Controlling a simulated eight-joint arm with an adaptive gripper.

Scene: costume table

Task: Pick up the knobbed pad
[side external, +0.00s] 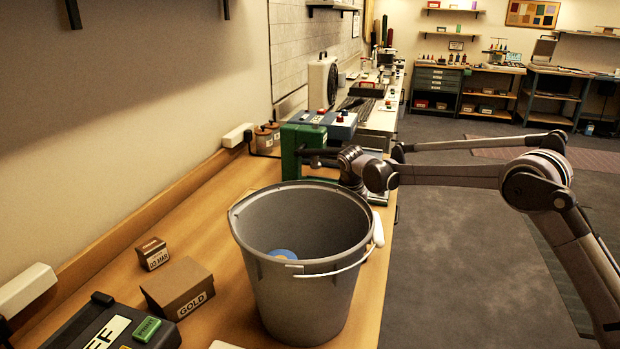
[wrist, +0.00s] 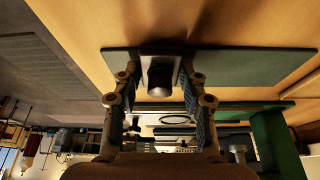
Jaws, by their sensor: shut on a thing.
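In the wrist view, the knobbed pad (wrist: 160,76) shows as a dark block with a round knob facing the camera. My gripper (wrist: 161,88) has one finger on each side of it and is shut on it. The pad is at a flat green plate (wrist: 225,68); whether it touches the plate I cannot tell. A green press frame (wrist: 270,140) stands close at the right. In the side external view, my gripper (side external: 326,158) reaches into the green press (side external: 291,145) behind the bucket. The pad itself cannot be made out there.
A large grey bucket (side external: 300,240) with a blue round thing (side external: 283,254) inside stands in front of the press. A GOLD box (side external: 178,288), a small brown box (side external: 152,254) and a dark case (side external: 75,330) lie at left. A blue control box (side external: 340,125) stands behind the press.

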